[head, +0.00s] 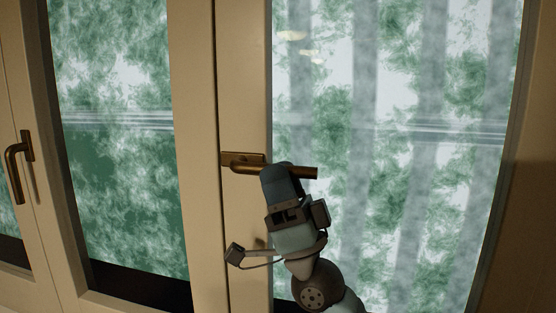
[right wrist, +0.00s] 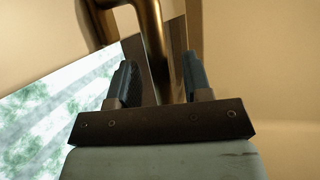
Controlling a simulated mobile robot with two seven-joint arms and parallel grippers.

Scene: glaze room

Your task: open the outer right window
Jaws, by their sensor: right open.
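The outer right window (head: 400,130) fills the right of the head view and looks shut in its cream frame. Its brass handle (head: 304,172) lies level, with the grip pointing right from its plate on the left side of the frame. My right gripper (head: 280,174) is at the handle, hiding part of the grip. In the right wrist view, the open fingers (right wrist: 158,78) stand on either side of the brass handle (right wrist: 150,38), with a gap visible beside it. Whether a finger touches it cannot be told. My left gripper is not in view.
Another window (head: 120,150) stands to the left, with a brass handle (head: 16,170) hanging downward on the frame at its left. A cream post (head: 195,100) lies between the windows. A brown wall (head: 530,220) borders the right window on the right.

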